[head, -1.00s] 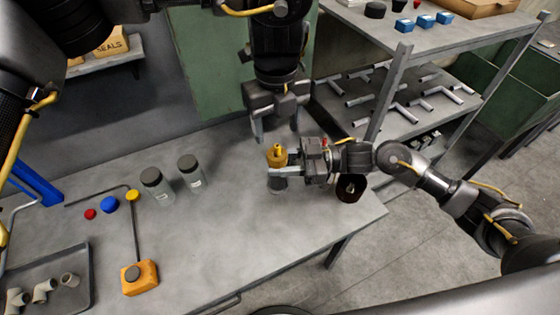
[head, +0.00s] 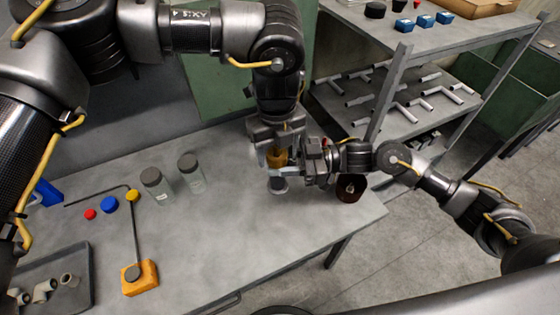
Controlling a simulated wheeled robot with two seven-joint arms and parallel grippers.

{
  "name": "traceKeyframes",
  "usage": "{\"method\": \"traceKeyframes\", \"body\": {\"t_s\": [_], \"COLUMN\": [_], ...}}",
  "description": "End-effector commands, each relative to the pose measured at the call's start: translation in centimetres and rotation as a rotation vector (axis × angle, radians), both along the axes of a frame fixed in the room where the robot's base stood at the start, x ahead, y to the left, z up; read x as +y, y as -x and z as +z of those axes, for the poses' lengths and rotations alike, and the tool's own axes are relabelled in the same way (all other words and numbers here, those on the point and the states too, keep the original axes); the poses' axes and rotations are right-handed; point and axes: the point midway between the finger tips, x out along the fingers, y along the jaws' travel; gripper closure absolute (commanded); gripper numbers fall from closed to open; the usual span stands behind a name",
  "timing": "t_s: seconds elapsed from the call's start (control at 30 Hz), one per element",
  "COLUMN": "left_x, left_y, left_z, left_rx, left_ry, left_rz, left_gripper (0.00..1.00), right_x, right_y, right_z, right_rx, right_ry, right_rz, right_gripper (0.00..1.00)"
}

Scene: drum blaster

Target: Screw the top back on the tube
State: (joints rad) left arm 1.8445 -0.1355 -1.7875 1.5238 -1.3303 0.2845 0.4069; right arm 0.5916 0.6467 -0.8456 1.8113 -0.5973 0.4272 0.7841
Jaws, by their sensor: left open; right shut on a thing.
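The tube (head: 278,187) stands upright at the table's right part, mostly hidden behind the gripper fingers. An orange-yellow top (head: 277,158) sits at its upper end; I cannot tell whether it is screwed on. My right gripper (head: 279,173) comes in from the right and is shut on the tube just below the top. My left gripper (head: 278,157) points down from above and is open, with its fingers on either side of the orange top. I cannot tell whether they touch it.
Two clear jars with dark lids (head: 157,184) (head: 192,174) stand left of the tube. Red (head: 90,214), blue (head: 108,204) and yellow (head: 132,195) round pieces, an orange block (head: 139,277) and a tray (head: 84,258) lie farther left. A dark round object (head: 351,188) is near the right edge.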

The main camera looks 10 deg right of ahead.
Motion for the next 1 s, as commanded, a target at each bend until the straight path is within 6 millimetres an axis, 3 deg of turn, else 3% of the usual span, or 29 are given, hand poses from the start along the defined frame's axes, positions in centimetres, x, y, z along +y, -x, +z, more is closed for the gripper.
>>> {"method": "traceKeyframes", "body": {"t_s": [0.07,0.33,0.57,0.6,0.7,0.77,1.0], "left_x": [0.00,0.00,-0.01,-0.01,0.00,0.01,0.01], "left_y": [0.00,-0.01,-0.01,-0.01,-0.02,-0.02,-0.02], "left_z": [0.04,0.07,0.07,0.07,0.07,0.07,0.09], "left_rx": [0.000,0.000,0.000,0.000,0.000,0.000,0.000], "left_ry": [0.000,0.000,0.000,0.000,0.000,0.000,0.000], "left_rz": [0.000,0.000,-0.009,-0.009,-0.009,-0.009,-0.009], "left_gripper": [0.48,0.83,0.85,0.52,0.39,0.32,0.32], "right_x": [0.03,0.03,0.04,0.04,0.04,0.04,0.03], "right_y": [-0.05,-0.05,-0.03,-0.03,-0.03,-0.03,-0.04], "right_z": [0.26,0.26,0.25,0.24,0.25,0.25,0.25], "right_rx": [-0.004,-0.004,-0.004,-0.004,-0.004,-0.004,-0.004], "right_ry": [-0.005,-0.005,-0.005,-0.004,-0.005,-0.005,-0.005], "right_rz": [0.000,0.000,0.001,0.001,0.001,0.000,0.000], "right_gripper": [1.00,1.00,1.00,1.00,1.00,1.00,1.00]}}
